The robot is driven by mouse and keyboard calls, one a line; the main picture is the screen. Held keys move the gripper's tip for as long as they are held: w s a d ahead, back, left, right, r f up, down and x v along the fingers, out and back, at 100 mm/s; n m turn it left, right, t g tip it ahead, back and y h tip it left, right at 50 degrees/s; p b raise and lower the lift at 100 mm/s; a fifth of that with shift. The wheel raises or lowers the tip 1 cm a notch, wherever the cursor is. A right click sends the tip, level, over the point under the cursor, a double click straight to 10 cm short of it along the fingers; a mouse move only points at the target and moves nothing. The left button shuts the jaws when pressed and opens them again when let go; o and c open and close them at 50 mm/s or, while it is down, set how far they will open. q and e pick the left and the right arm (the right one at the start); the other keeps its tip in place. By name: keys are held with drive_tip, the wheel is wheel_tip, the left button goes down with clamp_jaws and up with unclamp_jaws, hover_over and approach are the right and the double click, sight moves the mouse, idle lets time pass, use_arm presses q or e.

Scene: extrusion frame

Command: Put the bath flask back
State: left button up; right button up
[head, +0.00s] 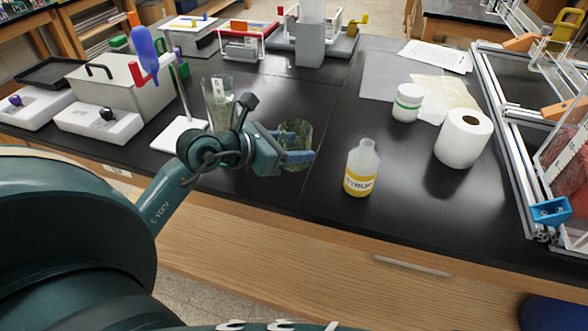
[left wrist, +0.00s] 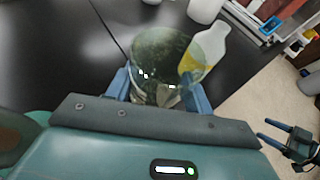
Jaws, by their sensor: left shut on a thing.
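A clear, green-tinted glass vessel, which I take to be the bath flask (head: 296,131), is between the fingers of my left gripper (head: 297,158), over the black bench near its front edge. In the left wrist view the glass (left wrist: 158,58) stands between the two blue fingers (left wrist: 160,90), which are shut on it. Its lower part is partly hidden by the gripper. I cannot tell whether its base touches the bench. My right gripper (left wrist: 263,130) shows at the right edge of the left wrist view, away from the bench, with its fingers apart and empty.
A yellow-labelled bottle (head: 361,168) stands just right of the glass. A paper roll (head: 463,138) and white jar (head: 407,102) stand farther right, beside an extrusion frame (head: 507,135). A tall glass (head: 217,98) and a white-based stand (head: 176,134) are behind my left wrist.

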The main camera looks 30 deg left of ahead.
use_arm(q)
drive_tip(key=w+a+r, duration=0.3)
wheel_tip(320, 180, down, 9)
drive_tip(key=shift+s+a+f, duration=0.1)
drive_tip(key=shift+a+f, duration=0.05)
drive_tip(key=shift+f, duration=0.05)
drive_tip(key=shift+f, duration=0.15)
drive_tip(key=o, duration=1.1)
